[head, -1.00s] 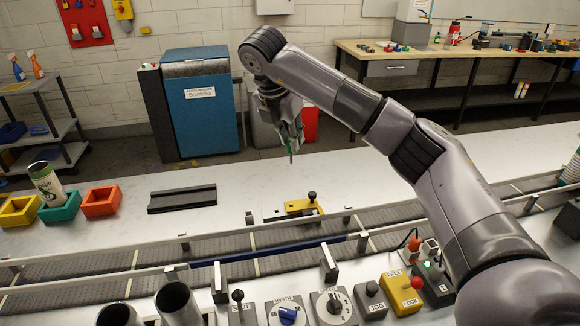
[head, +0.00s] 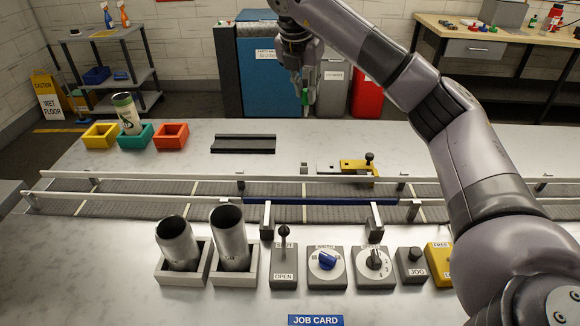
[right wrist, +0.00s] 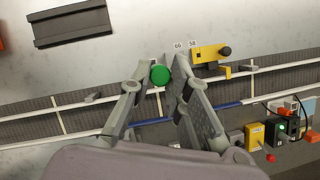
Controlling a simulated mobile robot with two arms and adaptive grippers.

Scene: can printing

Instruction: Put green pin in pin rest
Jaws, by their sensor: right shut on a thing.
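My right gripper (head: 306,92) is shut on the green pin (head: 305,97) and holds it above the far part of the worktable. In the right wrist view the pin's round green end (right wrist: 160,75) shows between the fingertips of the right gripper (right wrist: 165,78). A long black grooved block (head: 243,144), possibly the pin rest, lies empty on the table, below and left of the gripper in the head view. It also shows at the upper left of the right wrist view (right wrist: 70,22). My left gripper is not in view.
A yellow clamp (head: 358,167) stands by the conveyor (head: 150,189). Yellow, green and red bins (head: 170,135) stand at left, with a can (head: 126,114) in the green one. Two metal cups (head: 231,238) and several control knobs line the front. The table around the black block is clear.

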